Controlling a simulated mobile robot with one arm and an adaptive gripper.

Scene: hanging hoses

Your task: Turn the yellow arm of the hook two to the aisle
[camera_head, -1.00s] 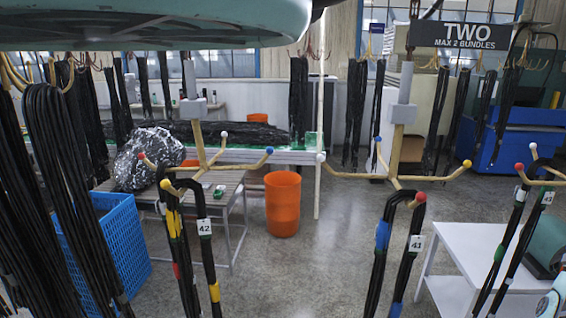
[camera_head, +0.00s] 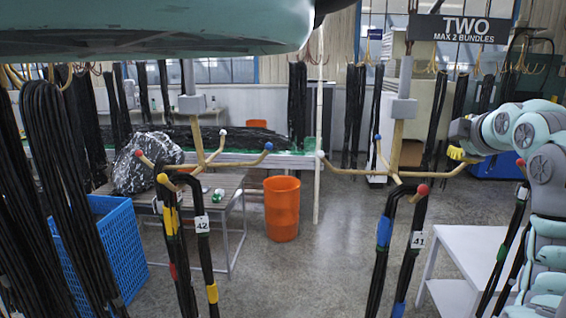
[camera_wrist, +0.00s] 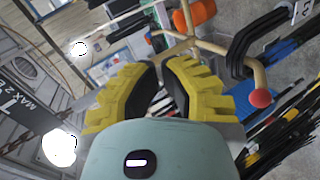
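Hook two (camera_head: 396,140) hangs under the TWO sign (camera_head: 462,30), with tan arms ending in coloured balls. Its yellow arm (camera_head: 440,173) points right, and its end meets my gripper (camera_head: 457,154); the yellow ball cannot be told apart from my yellow fingers. In the wrist view my gripper (camera_wrist: 162,66) has its fingers apart, with background showing through the narrow gap and no ball visible between them. The hook (camera_wrist: 190,42) is just beyond the fingertips. The red-tipped arm (camera_head: 420,190), which also shows in the wrist view (camera_wrist: 261,97), carries a black hose bundle tagged 41 (camera_head: 408,240).
A neighbouring hook (camera_head: 200,150) at left holds bundle 42 (camera_head: 190,245). Black hoses (camera_head: 60,180) hang at far left above a blue crate (camera_head: 120,245). An orange bin (camera_head: 282,207) stands on the floor. A white table (camera_head: 455,260) is at lower right, below my arm.

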